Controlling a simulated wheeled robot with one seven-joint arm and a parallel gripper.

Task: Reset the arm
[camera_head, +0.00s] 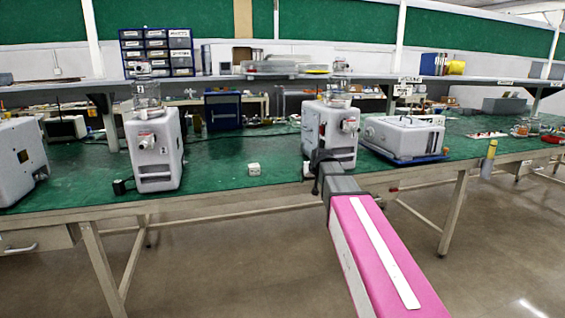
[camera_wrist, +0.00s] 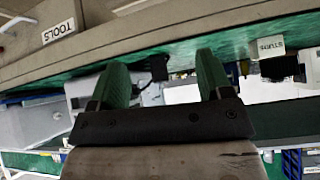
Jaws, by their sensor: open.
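My gripper (camera_head: 322,160) is at the end of my pink arm, in front of the right-hand canister pump (camera_head: 318,133) in the head view. In the wrist view my gripper (camera_wrist: 162,82) shows two green fingers spread apart with nothing between them. The right-hand pump is a light grey box with a knob and a clear canister on top; my gripper hides part of its lower front. I cannot tell whether they touch. A similar left-hand canister pump (camera_head: 155,150) stands upright on the green bench.
The green bench top (camera_head: 222,165) is clear between the pumps, apart from a small white block (camera_head: 254,169). A grey machine (camera_head: 405,136) lies on a blue tray at right. A shelf (camera_head: 60,88) runs above the bench.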

